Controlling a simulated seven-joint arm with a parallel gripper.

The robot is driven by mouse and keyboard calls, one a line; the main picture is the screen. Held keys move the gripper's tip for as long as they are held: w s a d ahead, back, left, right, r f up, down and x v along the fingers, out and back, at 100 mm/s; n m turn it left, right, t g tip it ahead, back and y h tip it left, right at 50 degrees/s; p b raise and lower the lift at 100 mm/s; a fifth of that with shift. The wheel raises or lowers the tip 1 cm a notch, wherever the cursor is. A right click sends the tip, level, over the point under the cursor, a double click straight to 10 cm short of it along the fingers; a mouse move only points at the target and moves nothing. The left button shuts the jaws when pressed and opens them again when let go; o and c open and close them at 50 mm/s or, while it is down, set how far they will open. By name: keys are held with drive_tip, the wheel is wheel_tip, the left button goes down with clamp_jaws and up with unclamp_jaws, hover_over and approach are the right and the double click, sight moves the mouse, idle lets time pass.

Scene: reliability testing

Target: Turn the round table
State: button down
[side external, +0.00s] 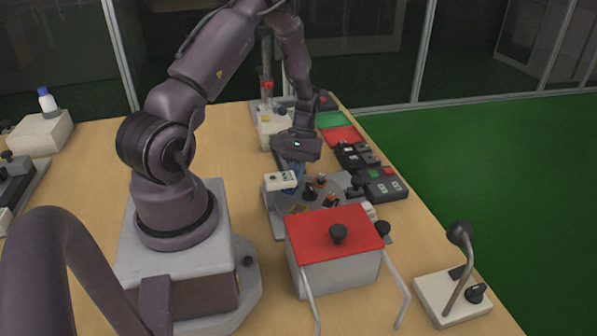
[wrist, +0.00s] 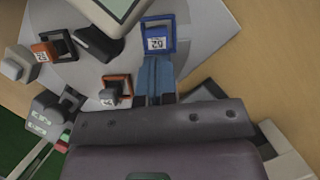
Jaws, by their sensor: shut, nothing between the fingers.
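The round table (wrist: 85,75) is a grey disc on a light base plate. In the side view the round table (side external: 322,192) is partly hidden by my arm and a red-topped box. On it in the wrist view are a blue-framed piece marked 52 (wrist: 158,42), an orange-framed piece marked 52 (wrist: 42,52), a smaller orange-framed piece (wrist: 116,90) and dark knobs. My gripper (wrist: 155,62) has blue fingers, shut and empty, with the tips beside the blue-framed piece; I cannot tell whether they touch it. In the side view my gripper (side external: 293,176) is low over the disc's far left part.
A white box with a red lid and black knob (side external: 336,232) stands in front of the disc. A small white display box (side external: 280,181) stands at its left. Button boxes (side external: 381,185) line the right side. A lever device (side external: 455,290) stands at the front right.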

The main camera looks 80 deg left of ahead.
drive_tip(key=shift+s+d+n+t+h, duration=0.15)
drive_tip(key=shift+s+d+n+t, duration=0.15)
drive_tip(key=shift+s+n, duration=0.5)
drive_tip(key=shift+s+d+n+t+h, duration=0.15)
drive_tip(key=shift+s+n+t, duration=0.2)
drive_tip(key=shift+n, duration=0.85)
idle(0.7)
drive_tip(key=shift+s+d+n+t, duration=0.25)
drive_tip(key=shift+d+n+t, duration=0.1)
drive_tip(key=shift+n, duration=0.5)
drive_tip(key=shift+s+d+n+t, duration=0.25)
drive_tip(key=shift+d+n+t, duration=0.05)
drive_tip(key=shift+n, duration=0.55)
idle(3.6)
